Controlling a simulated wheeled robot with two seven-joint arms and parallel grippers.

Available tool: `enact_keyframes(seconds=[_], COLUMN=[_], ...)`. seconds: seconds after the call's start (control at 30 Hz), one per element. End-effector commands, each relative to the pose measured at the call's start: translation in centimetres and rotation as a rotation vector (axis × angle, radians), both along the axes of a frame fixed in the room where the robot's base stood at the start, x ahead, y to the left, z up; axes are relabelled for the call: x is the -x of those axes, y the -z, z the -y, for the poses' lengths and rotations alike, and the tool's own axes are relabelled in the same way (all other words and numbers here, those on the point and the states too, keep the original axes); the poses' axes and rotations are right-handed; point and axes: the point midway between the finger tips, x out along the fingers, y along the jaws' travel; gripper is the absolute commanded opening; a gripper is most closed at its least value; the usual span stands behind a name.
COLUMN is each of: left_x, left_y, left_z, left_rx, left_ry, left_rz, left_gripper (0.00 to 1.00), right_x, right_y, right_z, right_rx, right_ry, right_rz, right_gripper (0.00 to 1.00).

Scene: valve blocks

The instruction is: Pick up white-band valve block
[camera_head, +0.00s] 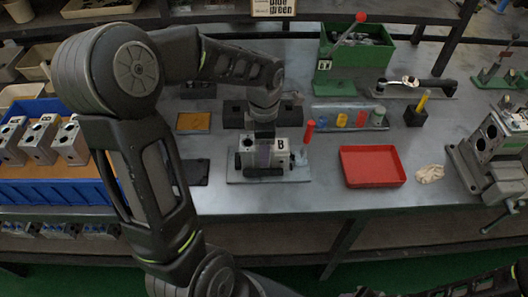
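A grey metal valve block (276,158) sits on a light plate in the middle of the table, with a small white tag marked B on its front. A faint purplish stripe shows at its middle; I cannot make out a white band. My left gripper (265,137) points down right over this block, seeming to touch or nearly touch its top. Its fingers are too small and dark to tell open from shut. Three more metal blocks (39,142) stand in a blue crate (60,193) at the left. Part of my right arm shows at the bottom right edge; its gripper is not visible.
A red-knobbed lever (308,132) stands close to the block's right. A red tray (373,167) lies further right, beside a cloth (430,174) and a vise (485,165). A green bin (356,50) stands behind. Bare tabletop lies between block and red tray.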

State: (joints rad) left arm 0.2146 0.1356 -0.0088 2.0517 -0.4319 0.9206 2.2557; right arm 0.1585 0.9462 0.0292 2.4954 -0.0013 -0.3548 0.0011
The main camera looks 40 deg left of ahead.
Motion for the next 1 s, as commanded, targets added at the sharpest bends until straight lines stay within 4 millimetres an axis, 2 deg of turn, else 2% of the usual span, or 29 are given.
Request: enact_keyframes(seconds=[0.23, 0.37, 0.8, 1.0], left_x=[-0.2, -0.2, -0.2, -0.1], left_y=[-0.4, -1.4, -8.3, -10.0], left_z=[0.0, 0.0, 0.0, 0.0], left_rx=[-0.001, -0.001, -0.002, -0.001], left_ry=[0.0, 0.0, 0.001, 0.0], left_rz=[0.005, 0.008, 0.009, 0.006], left_gripper=[0.0, 0.0, 0.0, 0.0], right_x=[0.0, 0.0, 0.0, 0.0], right_y=[0.0, 0.1, 0.5, 0.6], right_z=[0.0, 0.0, 0.0, 0.0], right_rx=[0.0, 0.0, 0.0, 0.0], right_ry=[0.0, 0.0, 0.0, 0.0], right_rz=[0.0, 0.0, 0.0, 0.0], right_gripper=[0.36, 0.36, 0.36, 0.36])
